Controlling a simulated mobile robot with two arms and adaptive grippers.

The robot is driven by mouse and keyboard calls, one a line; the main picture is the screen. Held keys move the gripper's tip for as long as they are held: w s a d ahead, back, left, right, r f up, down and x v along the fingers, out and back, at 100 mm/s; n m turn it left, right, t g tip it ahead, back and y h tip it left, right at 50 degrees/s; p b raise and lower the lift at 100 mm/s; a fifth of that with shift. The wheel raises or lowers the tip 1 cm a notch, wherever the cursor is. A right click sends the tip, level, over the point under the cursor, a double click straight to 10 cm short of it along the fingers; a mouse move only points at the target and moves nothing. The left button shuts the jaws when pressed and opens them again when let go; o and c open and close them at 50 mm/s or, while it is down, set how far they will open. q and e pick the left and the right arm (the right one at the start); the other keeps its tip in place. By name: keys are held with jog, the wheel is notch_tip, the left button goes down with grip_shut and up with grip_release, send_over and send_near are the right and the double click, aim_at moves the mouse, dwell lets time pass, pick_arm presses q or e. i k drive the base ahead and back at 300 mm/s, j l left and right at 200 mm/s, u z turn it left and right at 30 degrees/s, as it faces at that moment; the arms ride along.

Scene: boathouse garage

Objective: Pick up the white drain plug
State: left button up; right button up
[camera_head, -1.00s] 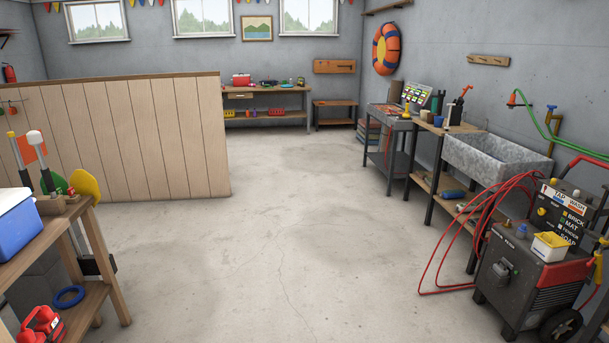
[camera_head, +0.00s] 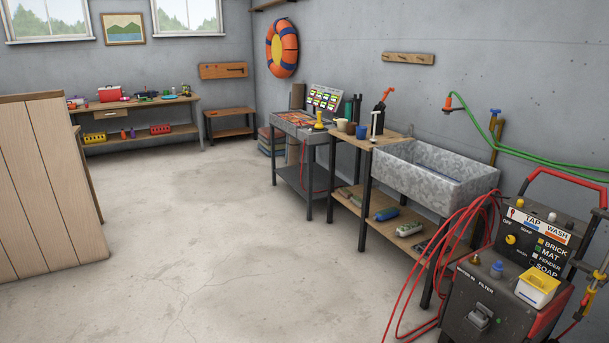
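I cannot make out a white drain plug for certain in the head view. A grey stone-like sink (camera_head: 425,178) stands against the right wall, and its inside floor is mostly hidden by its front wall. A small white-topped upright item (camera_head: 376,124) stands at the sink's left end; I cannot tell what it is. A pale item (camera_head: 409,229) lies on the shelf below the sink, too small to identify. Neither of my grippers is in view.
A pressure washer (camera_head: 495,290) with red hoses stands at the front right. A dark metal workbench (camera_head: 305,165) is left of the sink bench. A wooden partition (camera_head: 45,190) is at the left, and a back bench (camera_head: 150,103) lies beyond. The middle floor is clear.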

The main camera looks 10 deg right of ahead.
aim_at(373, 140)
jog(key=i+l+z, duration=0.35)
jog(key=i, duration=0.95)
jog(key=i+j+z, duration=0.15)
jog(key=i+z, duration=0.2)
jog(key=i, duration=0.9)
